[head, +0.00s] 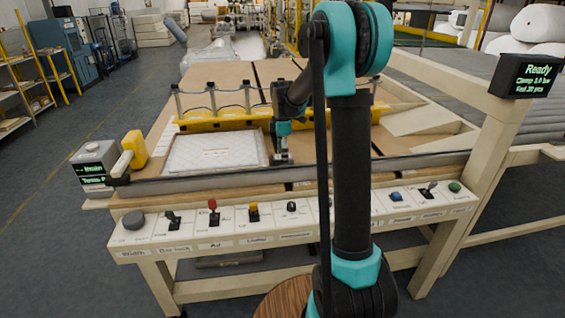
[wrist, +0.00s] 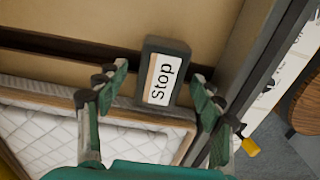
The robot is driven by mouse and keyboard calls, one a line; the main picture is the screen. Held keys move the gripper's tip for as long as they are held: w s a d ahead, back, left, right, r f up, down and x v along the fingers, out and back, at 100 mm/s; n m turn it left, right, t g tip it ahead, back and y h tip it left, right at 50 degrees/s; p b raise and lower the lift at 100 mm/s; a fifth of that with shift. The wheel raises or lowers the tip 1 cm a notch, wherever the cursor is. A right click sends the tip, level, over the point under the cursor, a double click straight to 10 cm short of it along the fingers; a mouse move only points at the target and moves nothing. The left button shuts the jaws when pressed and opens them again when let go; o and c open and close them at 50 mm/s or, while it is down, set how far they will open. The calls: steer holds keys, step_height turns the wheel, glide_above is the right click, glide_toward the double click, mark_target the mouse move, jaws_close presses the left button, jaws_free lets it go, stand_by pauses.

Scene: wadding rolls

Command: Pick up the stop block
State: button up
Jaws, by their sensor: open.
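The stop block (wrist: 165,72) is a dark grey block with a white label reading "Stop" and a tan stripe. In the wrist view it lies between my two fingertips, beside the corner of a quilted white pad. My gripper (wrist: 158,84) is open, with a gap on each side of the block; I cannot tell how far above it the fingertips are. In the head view my gripper (head: 283,130) points down at the table, right of the pad, with the small grey block (head: 281,157) just below it.
The quilted pad (head: 215,149) lies in a tan frame left of the block. A dark rail (head: 230,181) and a control panel (head: 225,229) with levers run along the front. A yellow bar (head: 215,122) stands behind. A "Ready" display (head: 527,76) is at right.

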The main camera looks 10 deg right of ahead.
steer(key=shift+f, duration=0.5)
jaws_close()
